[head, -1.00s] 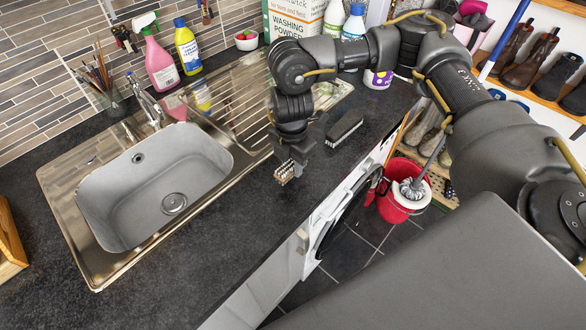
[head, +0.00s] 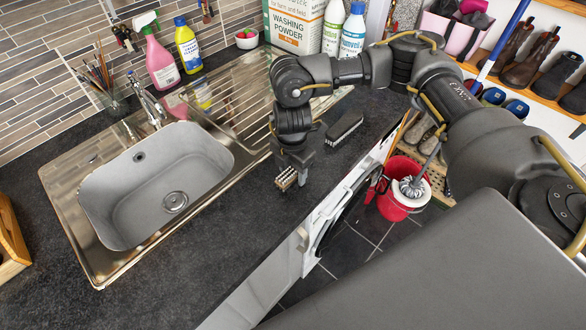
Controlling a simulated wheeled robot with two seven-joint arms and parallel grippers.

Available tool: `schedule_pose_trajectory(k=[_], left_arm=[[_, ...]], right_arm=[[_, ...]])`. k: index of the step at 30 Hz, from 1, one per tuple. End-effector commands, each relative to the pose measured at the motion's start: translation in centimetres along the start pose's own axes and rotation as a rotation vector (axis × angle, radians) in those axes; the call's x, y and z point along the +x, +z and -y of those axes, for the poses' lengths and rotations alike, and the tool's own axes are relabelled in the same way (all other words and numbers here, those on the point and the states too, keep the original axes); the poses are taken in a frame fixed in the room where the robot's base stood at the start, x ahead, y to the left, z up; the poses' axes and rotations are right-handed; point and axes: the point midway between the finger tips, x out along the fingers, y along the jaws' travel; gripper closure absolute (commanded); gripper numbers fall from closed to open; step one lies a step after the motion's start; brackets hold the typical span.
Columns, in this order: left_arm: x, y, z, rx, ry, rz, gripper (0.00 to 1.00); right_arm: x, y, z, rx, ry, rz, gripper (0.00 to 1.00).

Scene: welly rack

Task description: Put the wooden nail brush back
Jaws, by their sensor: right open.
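A small wooden brush (head: 286,178) with pale bristles is at the dark worktop, right of the sink, near the worktop's front edge. My right gripper (head: 293,172) points down right over it, with its fingers at the brush and open. The fingers hide part of the brush, and I cannot tell whether they touch it or whether it lies flat on the worktop. My left gripper is not in view.
A larger black brush (head: 344,128) lies on the worktop just right of my right gripper. Bottles and a washing powder box (head: 294,25) stand behind. A red bucket (head: 394,207) stands on the floor below.

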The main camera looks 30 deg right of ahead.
Motion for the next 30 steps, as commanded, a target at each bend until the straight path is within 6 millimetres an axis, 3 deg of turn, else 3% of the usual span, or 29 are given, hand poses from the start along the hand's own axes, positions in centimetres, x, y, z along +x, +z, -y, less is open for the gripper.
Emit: schedule_pose_trajectory(k=[8, 21, 30], left_arm=[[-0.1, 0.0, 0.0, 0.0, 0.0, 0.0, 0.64], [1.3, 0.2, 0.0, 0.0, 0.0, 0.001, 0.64], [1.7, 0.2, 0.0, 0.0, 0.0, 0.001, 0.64]], right_arm=[[-0.9, 0.0, -0.1, -0.001, 0.002, 0.001, 0.48], [-9.2, 0.1, -0.1, -0.001, 0.004, 0.002, 0.48], [-12.2, 0.0, 0.0, 0.0, 0.001, 0.0, 0.48]])
